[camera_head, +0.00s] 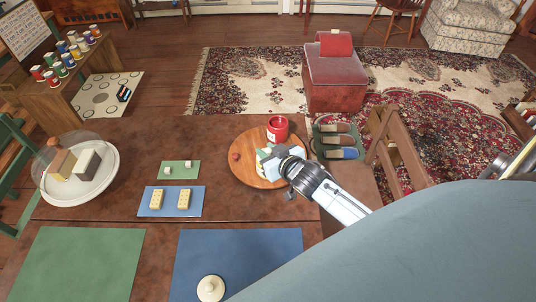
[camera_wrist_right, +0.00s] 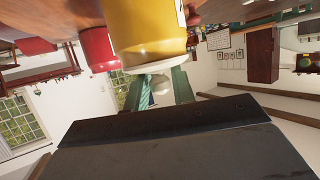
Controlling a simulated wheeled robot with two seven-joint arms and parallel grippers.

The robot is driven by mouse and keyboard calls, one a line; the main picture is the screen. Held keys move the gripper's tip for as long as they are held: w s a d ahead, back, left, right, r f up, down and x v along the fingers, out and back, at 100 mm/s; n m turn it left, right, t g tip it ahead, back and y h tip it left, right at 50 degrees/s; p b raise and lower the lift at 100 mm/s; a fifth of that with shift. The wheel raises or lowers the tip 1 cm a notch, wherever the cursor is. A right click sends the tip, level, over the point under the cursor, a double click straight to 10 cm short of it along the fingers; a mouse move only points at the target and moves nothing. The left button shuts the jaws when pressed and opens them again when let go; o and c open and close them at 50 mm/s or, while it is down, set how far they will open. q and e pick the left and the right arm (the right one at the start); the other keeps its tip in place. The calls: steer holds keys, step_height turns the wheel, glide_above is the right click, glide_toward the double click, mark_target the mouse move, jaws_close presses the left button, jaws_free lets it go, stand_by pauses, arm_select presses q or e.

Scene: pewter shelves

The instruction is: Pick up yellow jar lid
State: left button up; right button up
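The yellow jar (camera_wrist_right: 147,27) shows large at the top of the right wrist view, which appears upside down. A pale rim or lid (camera_wrist_right: 152,63) is at its end toward the gripper. My right gripper (camera_wrist_right: 160,90) has two greenish fingers spread apart just off that end, with a pale thing visible between them. Contact cannot be made out. In the head view my right gripper (camera_head: 272,158) is over the round wooden board (camera_head: 245,173) and largely hides the jar. My left gripper is not in view.
A red jar or mug (camera_head: 277,129) stands behind the gripper on the board, with a small red piece (camera_head: 236,156) to the left. A tray of colored pieces (camera_head: 340,128) lies to the right. A glass-domed plate (camera_head: 72,195) stands at the left.

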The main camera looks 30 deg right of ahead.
mark_target(268, 149)
steer(key=shift+s+f, duration=0.1)
steer(key=shift+f, duration=0.15)
jaws_close()
step_height(268, 149, up, 10)
steer(key=shift+r+p, duration=0.2)
steer(key=shift+p, duration=1.05)
steer(key=s+a+r, duration=0.4)
steer(key=a+r, duration=0.4)
steer(key=r, duration=0.3)
steer(key=shift+s+a, duration=0.25)
